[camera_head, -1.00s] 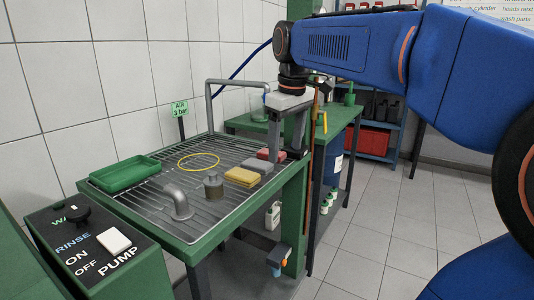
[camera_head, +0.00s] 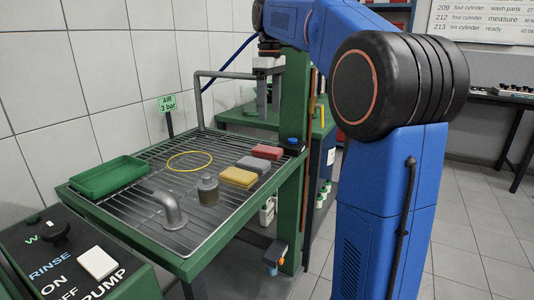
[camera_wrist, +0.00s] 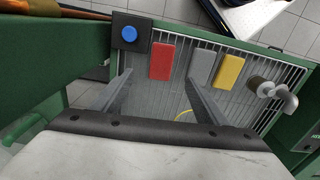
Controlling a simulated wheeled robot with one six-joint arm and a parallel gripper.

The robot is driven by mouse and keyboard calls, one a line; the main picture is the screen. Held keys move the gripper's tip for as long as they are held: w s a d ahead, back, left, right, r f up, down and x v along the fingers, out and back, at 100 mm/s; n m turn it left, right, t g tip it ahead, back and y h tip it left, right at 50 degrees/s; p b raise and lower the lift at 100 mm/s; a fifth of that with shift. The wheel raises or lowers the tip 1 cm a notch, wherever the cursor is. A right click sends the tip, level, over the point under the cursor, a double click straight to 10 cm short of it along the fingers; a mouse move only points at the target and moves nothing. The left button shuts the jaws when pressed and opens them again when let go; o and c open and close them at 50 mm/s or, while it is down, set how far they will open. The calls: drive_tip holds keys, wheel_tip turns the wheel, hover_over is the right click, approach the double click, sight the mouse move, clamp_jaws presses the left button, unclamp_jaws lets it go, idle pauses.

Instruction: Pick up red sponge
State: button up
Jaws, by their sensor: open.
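The red sponge (camera_head: 267,152) lies flat on the wire rack of the green wash table (camera_head: 290,178), near its far right corner. A grey sponge (camera_head: 253,165) and a yellow sponge (camera_head: 238,178) lie in a row in front of it. In the wrist view the red sponge (camera_wrist: 162,59) is beyond my fingertips, between their lines. My gripper (camera_head: 264,108) hangs above the far end of the table, behind the red sponge. In the wrist view my gripper (camera_wrist: 158,76) has its two fingers apart with nothing between them.
A green post (camera_head: 293,95) rises at the table's right edge. A black box with a blue button (camera_wrist: 130,34) is beside the red sponge. A bent pipe (camera_head: 200,100) stands at the back. A green tray (camera_head: 108,177), yellow ring (camera_head: 190,160), metal cylinder (camera_head: 208,190) and spout (camera_head: 166,208) occupy the rack.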

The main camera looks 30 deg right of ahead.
hover_over(268, 149)
drive_tip(key=f, duration=0.8)
drive_tip(key=shift+d, duration=0.25)
drive_tip(key=shift+w+a+f, duration=0.1)
drive_tip(key=shift+a+f, duration=0.05)
drive_tip(key=shift+f, duration=1.15)
drive_tip(key=shift+a+f, duration=0.1)
drive_tip(key=shift+f, duration=1.15)
drive_tip(key=c, duration=1.1)
drive_tip(key=shift+r, duration=0.1)
drive_tip(key=shift+c, duration=0.2)
